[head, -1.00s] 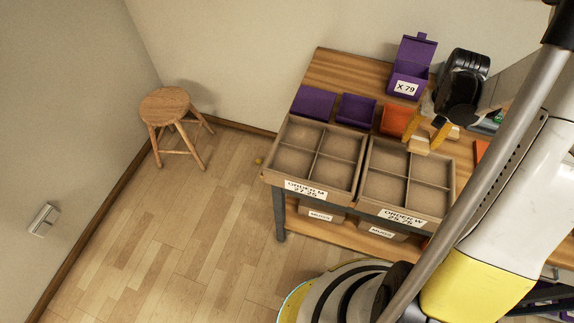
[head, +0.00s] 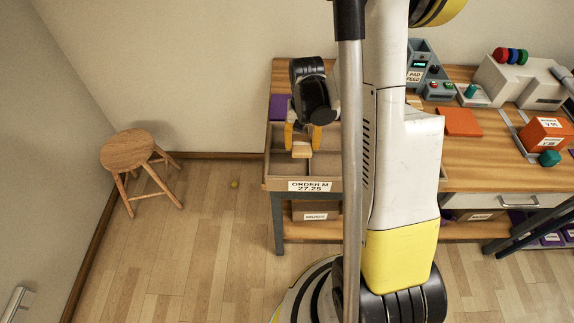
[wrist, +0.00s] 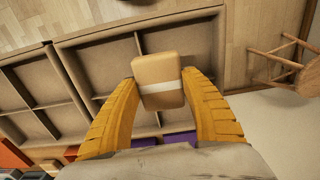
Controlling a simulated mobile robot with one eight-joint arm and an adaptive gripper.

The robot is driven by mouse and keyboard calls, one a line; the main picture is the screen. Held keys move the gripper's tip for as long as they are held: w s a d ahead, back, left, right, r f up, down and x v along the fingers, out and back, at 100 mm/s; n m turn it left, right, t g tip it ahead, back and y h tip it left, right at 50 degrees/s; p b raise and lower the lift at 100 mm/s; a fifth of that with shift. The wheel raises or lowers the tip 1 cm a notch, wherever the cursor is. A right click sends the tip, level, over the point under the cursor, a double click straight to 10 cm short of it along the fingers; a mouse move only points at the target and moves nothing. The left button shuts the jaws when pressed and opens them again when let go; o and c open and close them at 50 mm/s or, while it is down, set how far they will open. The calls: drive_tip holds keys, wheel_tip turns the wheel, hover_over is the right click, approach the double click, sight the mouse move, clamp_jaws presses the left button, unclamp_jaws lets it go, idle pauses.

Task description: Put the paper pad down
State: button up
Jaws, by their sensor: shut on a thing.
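My gripper (head: 301,146) is shut on a tan paper pad with a white band across it. In the wrist view, the pad (wrist: 157,71) sits between both yellow fingertips (wrist: 158,84). The pad is held above a brown four-compartment tray labelled ORDER M (head: 308,185); this tray (wrist: 203,43) is under the pad in the wrist view. The pad hides part of the tray's dividers, so I cannot tell which compartment lies straight below. The visible compartments look empty.
A second divided tray (wrist: 37,82) stands beside it, mostly hidden by my arm in the head view. A purple bin (head: 277,107) is behind the trays. An orange pad (head: 458,122) and a pad feed machine (head: 416,77) are right. A stool (head: 128,150) stands left.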

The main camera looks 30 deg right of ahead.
sight(289, 166)
drive_tip(key=a+f, duration=0.1)
drive_tip(key=a, duration=0.1)
drive_tip(key=a+f+b, duration=0.1)
drive_tip(key=a, duration=0.1)
drive_tip(key=shift+w+f, duration=0.3)
drive_tip(key=shift+f, duration=0.05)
wheel_tip(289, 166, down, 4)
drive_tip(key=shift+r+b, duration=0.1)
drive_tip(key=shift+b, duration=0.75)
drive_tip(key=o, duration=0.8)
drive_tip(key=shift+o, duration=0.2)
